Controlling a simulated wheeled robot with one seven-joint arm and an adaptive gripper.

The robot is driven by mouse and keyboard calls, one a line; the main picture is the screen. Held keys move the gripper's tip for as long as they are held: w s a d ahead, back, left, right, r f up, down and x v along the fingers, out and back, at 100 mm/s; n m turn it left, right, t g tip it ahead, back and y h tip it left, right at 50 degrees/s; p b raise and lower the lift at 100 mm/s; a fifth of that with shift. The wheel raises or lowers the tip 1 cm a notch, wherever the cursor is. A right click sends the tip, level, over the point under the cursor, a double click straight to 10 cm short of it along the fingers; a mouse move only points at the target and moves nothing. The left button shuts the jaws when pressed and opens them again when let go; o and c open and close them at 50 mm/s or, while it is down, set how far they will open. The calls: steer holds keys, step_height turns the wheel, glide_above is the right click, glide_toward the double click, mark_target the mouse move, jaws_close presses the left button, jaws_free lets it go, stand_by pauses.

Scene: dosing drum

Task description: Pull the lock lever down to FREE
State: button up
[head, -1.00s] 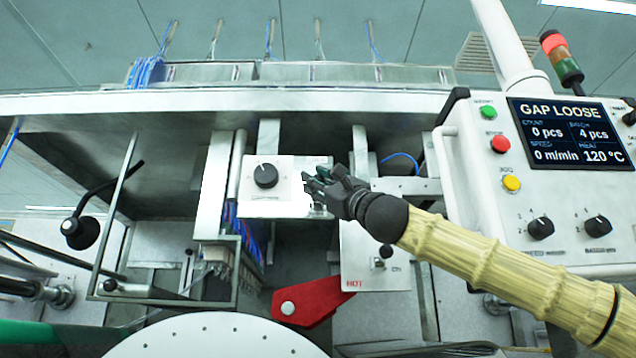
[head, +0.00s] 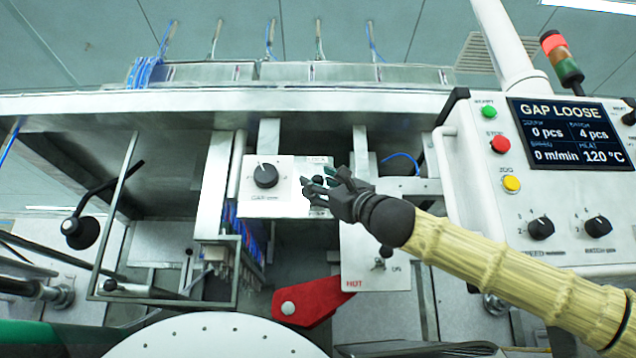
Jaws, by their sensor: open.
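The lock plate carries the label LOCK (head: 316,161) at its top and sits just right of the GAP knob (head: 265,176) on the white panel. A small dark round part (head: 318,180) of the lock shows between my fingers, and I take it for the lever's knob. My gripper (head: 322,184) is open, with its fingers in front of the lock plate, around or beside that dark part. I cannot tell whether they touch it. The fingers partly cover the plate and its lower label.
The control console (head: 545,180) at right reads GAP LOOSE. Below the lock is a red lever arm (head: 318,300), and a white plate marked HOT (head: 375,270) with a small toggle. A wire guard frame (head: 170,285) stands at lower left.

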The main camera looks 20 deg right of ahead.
steer(key=v, duration=1)
steer(key=shift+s+d+f, duration=0.2)
steer(key=shift+s+d, duration=0.05)
stand_by(0.3)
